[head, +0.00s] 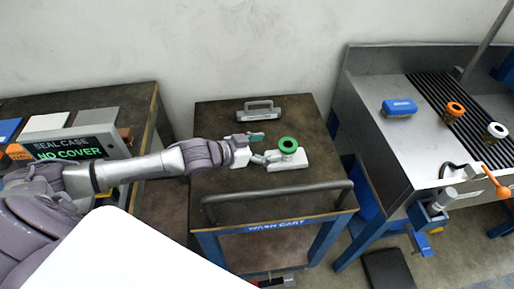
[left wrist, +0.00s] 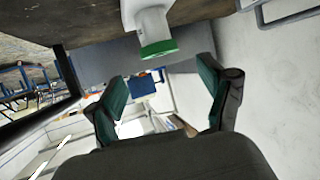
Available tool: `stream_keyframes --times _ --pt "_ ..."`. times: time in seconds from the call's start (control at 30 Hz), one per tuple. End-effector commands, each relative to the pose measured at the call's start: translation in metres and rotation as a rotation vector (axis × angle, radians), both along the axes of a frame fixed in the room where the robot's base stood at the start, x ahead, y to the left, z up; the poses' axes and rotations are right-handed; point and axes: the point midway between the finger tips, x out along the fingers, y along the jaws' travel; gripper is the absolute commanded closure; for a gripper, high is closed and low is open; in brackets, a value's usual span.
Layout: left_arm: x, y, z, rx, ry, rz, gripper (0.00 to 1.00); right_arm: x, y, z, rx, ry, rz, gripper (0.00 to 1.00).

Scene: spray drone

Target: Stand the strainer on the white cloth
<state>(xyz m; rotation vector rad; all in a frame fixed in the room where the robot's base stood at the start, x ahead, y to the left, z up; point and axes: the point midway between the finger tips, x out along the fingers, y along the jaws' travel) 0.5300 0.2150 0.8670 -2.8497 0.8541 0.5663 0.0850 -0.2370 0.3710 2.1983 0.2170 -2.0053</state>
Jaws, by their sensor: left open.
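The strainer, a white body with a green ring on top (head: 288,146), stands upright on the white cloth (head: 301,162) on the cart. The left wrist view shows its white side and green rim (left wrist: 158,47) at the top. My left gripper (head: 262,148) is just left of the strainer in the head view. Its fingers are spread, with nothing between them in the left wrist view (left wrist: 163,88). The strainer appears clear of both fingers there. My right gripper is not in view.
A grey handled tool (head: 259,113) lies at the back of the wash cart (head: 220,117). The cart's front has a raised rail (head: 280,192). At right, a metal sink bench (head: 375,112) holds a blue block (head: 399,108) and orange and white ringed pieces. A sign case (head: 70,147) sits at left.

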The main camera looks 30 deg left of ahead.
Motion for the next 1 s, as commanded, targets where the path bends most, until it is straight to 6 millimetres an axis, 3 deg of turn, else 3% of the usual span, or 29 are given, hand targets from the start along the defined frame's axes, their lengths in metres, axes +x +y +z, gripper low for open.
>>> stream_keyframes --times 0.1,0.27,0.83,1.0 --pt "-0.016 0.01 0.006 0.001 0.002 -0.001 0.19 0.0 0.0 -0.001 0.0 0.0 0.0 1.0" --pt "-0.026 0.016 0.012 -0.001 0.002 -0.001 0.19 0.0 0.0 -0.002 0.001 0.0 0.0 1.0" --pt "-0.028 0.018 0.015 -0.001 -0.001 -0.001 0.19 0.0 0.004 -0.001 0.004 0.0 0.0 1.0" --pt "-0.027 0.018 0.038 -0.001 -0.001 -0.001 0.19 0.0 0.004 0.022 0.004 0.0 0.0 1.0"
